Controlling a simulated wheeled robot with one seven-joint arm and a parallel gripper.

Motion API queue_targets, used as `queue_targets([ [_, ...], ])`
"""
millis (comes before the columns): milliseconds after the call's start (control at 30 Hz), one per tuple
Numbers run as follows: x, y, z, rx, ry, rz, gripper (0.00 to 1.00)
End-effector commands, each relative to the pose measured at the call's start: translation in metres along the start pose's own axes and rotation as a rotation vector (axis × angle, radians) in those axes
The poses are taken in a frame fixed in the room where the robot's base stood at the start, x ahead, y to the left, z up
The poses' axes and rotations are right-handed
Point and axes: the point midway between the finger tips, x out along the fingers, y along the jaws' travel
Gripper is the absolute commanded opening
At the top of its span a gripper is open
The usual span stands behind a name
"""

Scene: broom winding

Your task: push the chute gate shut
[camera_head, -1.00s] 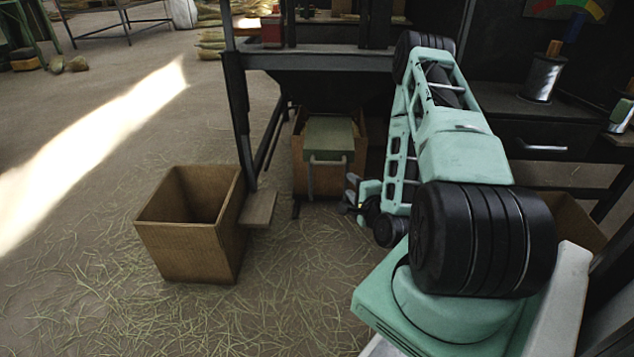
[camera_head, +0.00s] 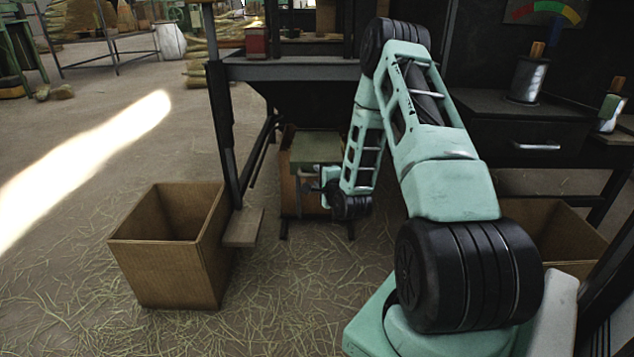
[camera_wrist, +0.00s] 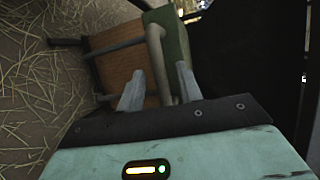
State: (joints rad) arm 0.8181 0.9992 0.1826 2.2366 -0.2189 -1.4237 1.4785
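Front left floor is clear.

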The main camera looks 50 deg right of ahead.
Motion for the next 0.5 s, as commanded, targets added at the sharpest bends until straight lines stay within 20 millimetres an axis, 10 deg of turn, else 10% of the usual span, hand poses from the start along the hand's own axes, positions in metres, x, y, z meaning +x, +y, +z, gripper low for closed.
queue_targets([
  [500, 0.017, -0.001, 0.0, 0.0, 0.0, 0.0, 0.33],
])
